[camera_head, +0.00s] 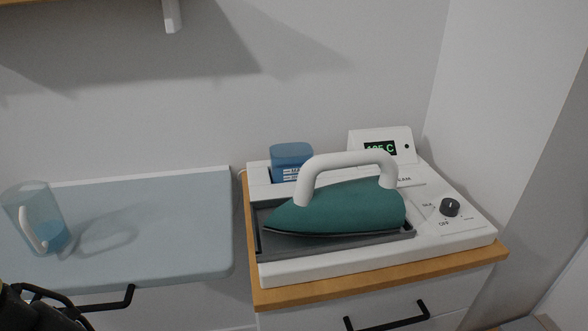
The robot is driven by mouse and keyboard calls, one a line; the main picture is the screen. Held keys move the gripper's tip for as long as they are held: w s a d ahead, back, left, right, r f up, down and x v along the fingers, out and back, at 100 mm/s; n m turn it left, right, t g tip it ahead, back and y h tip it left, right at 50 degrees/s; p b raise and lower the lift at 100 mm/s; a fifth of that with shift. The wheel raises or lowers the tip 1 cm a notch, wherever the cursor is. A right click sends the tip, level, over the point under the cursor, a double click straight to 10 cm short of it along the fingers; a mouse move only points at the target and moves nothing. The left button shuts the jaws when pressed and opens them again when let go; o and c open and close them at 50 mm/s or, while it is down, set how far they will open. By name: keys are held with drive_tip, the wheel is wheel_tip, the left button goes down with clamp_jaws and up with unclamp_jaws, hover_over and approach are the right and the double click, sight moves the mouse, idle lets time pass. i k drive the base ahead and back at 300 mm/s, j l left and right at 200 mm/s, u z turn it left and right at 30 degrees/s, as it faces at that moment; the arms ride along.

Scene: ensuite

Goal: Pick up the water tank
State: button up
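The blue see-through water tank (291,158) sits upright in a slot at the back left of the white ironing station (330,269). Marks show low on its front, and its lower part is hidden in the station. My gripper (38,300) shows only in part as dark links at the lower left corner, well apart from the tank. Its fingertips cannot be made out, so I cannot tell whether it is open or shut.
A teal iron (340,209) with a white handle rests on the station's grey plate, in front of the tank. A clear jug (35,215) with blue water stands on the pale blue board (165,225) at left. A shelf (65,14) hangs above.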

sight(285, 159)
drive_tip(key=j+z, duration=0.2)
drive_tip(key=z, duration=0.35)
drive_tip(key=k+j+z, duration=0.3)
drive_tip(key=j, duration=0.15)
drive_tip(key=k+j+z, duration=0.6)
drive_tip(key=k+j, duration=1.2)
drive_tip(key=j, duration=0.45)
drive_tip(key=i+j, duration=0.15)
drive_tip(key=i, duration=0.35)
drive_tip(key=i+j, duration=0.2)
drive_tip(key=i, duration=0.35)
drive_tip(key=i+j, duration=0.15)
drive_tip(key=i, duration=0.35)
